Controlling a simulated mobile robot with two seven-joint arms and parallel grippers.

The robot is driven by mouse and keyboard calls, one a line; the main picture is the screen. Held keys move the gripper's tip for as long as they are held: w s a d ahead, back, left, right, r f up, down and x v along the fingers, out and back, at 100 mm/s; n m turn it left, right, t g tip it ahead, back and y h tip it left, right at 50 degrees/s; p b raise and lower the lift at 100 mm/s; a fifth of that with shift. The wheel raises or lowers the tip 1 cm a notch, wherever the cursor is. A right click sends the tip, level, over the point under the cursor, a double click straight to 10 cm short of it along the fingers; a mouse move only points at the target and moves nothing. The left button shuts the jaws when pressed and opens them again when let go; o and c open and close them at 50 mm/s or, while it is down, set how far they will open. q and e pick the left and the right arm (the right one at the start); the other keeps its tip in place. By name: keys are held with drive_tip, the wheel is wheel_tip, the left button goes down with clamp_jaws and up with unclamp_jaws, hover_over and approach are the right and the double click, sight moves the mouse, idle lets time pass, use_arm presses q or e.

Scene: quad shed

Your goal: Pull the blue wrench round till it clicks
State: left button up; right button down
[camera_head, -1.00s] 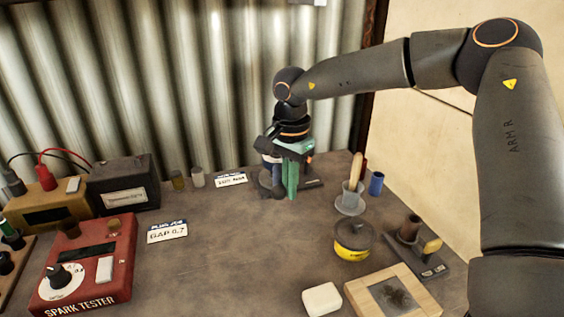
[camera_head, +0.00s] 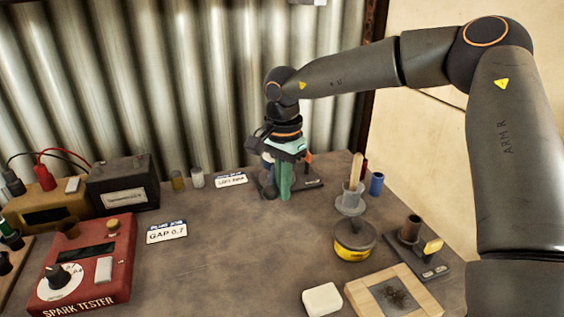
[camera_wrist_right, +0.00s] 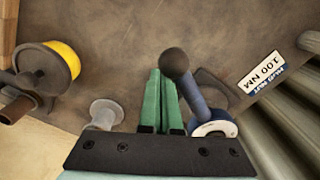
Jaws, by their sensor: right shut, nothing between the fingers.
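The blue wrench (camera_wrist_right: 190,92) shows in the right wrist view as a blue bar with a dark ball knob (camera_wrist_right: 175,62) at its free end and a white ring at its other end. In the head view its dark knob (camera_head: 269,191) shows just left of my right gripper (camera_head: 285,194); most of the wrench is hidden behind the gripper. The green fingers of my right gripper (camera_wrist_right: 162,75) are shut with nothing between them. They lie right beside the knob; whether they touch it I cannot tell. My left gripper is not in view.
A label card (camera_head: 231,179) reading 100 NM lies left of the wrench. A grey funnel-like cup (camera_head: 351,199), yellow tin (camera_head: 354,242) and blue cylinder (camera_head: 376,183) stand to the right. A red spark tester (camera_head: 85,265) is at left. The middle bench is clear.

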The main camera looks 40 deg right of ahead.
sight(267, 188)
drive_tip(key=shift+a, duration=0.15)
drive_tip(key=shift+w+a, duration=0.25)
drive_tip(key=shift+a, duration=0.1)
drive_tip(key=shift+w+a, duration=0.35)
drive_tip(key=shift+a, duration=0.1)
idle(0.9)
drive_tip(key=shift+w+a, duration=0.35)
drive_tip(key=shift+a, duration=0.05)
drive_tip(key=shift+w+a, duration=0.2)
idle(0.5)
drive_tip(key=shift+w+a, duration=0.15)
